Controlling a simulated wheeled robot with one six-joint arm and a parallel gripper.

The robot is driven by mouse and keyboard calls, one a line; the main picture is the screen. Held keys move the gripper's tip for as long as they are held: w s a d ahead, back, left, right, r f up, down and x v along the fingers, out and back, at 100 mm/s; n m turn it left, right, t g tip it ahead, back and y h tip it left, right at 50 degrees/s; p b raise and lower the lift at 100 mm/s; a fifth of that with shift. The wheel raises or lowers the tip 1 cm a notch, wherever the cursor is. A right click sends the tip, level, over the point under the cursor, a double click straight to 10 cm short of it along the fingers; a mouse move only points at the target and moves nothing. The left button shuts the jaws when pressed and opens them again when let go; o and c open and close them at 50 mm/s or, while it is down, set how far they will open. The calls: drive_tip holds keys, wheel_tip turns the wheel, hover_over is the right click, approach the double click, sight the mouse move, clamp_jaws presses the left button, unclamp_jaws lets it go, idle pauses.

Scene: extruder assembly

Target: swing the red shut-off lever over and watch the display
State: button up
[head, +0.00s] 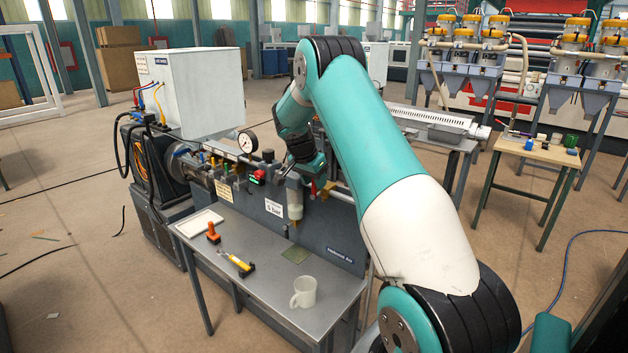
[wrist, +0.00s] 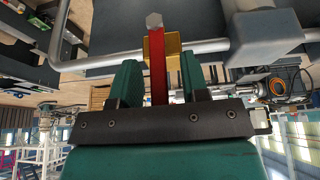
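The red shut-off lever (wrist: 158,80) stands between the two teal fingers of my gripper (wrist: 160,63) in the wrist view. A gap shows on each side of it, so my gripper is open around the lever and not clamped on it. The lever meets a brass valve body (wrist: 174,46) on a grey pipe. In the head view a bit of the red lever (head: 313,188) shows below my wrist, and my fingertips are mostly hidden.
A round pressure gauge (head: 247,142) stands above the pipework. A clear filter bowl (head: 294,197) hangs close to the lever. The bench (head: 265,290) below holds a white mug (head: 304,292), a yellow-handled tool (head: 236,262) and an orange-topped part (head: 213,233).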

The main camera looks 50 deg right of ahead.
drive_tip(key=b+v, duration=0.3)
drive_tip(key=v, duration=1.4)
drive_tip(key=shift+r+b, duration=0.15)
drive_tip(key=shift+b, duration=0.2)
drive_tip(key=shift+a, duration=0.15)
